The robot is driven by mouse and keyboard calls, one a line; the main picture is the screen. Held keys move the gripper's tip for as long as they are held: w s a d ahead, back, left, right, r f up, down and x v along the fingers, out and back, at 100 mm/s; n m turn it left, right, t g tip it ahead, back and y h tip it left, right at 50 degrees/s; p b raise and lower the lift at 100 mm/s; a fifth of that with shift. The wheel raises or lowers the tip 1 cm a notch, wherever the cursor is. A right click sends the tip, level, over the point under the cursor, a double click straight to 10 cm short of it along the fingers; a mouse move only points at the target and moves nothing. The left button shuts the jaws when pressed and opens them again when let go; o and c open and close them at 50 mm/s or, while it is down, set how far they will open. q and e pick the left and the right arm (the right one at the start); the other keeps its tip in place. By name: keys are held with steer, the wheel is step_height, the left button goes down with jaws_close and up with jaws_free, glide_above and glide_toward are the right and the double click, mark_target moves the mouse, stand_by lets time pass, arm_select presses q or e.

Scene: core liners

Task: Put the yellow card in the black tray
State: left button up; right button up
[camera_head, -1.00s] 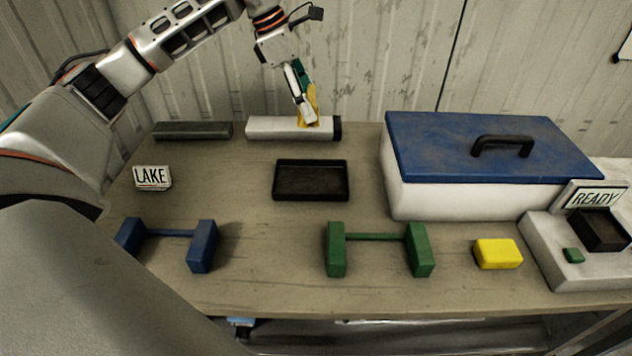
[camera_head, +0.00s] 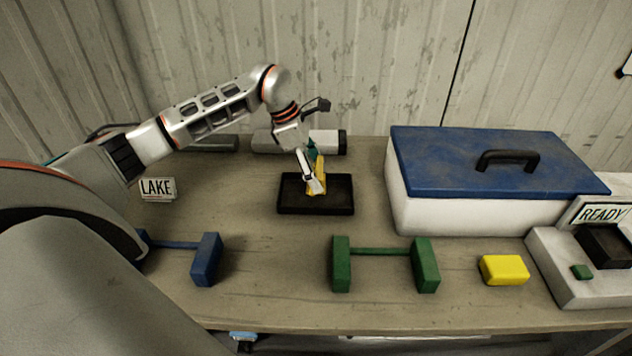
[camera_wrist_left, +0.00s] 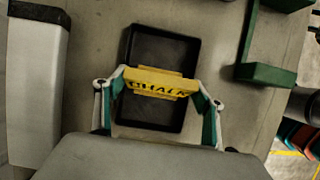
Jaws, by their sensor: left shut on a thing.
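The yellow card (camera_wrist_left: 160,84), marked "CHALK", is held between the fingers of my left gripper (camera_head: 313,186). In the head view the card (camera_head: 320,177) shows partly behind a finger. The black tray (camera_head: 338,209) lies on the table in the middle, and its rim also shows in the left wrist view (camera_wrist_left: 192,60). The card and gripper are over the tray; I cannot tell whether the card touches its floor. My right gripper is not in view.
A white cylinder with a dark end (camera_head: 327,142) lies behind the tray. A blue-lidded white box (camera_head: 470,210) stands right. A green rack (camera_head: 385,252), blue rack (camera_head: 180,245), LAKE sign (camera_head: 157,189) and yellow block (camera_head: 504,269) are around it.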

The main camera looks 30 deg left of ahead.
arm_select(q)
steer(key=shift+f, duration=1.9)
steer(key=shift+f, duration=0.1)
steer(key=o, duration=1.1)
steer(key=v, duration=1.2)
steer(key=shift+d+b, duration=0.1)
steer(key=shift+b, duration=0.25)
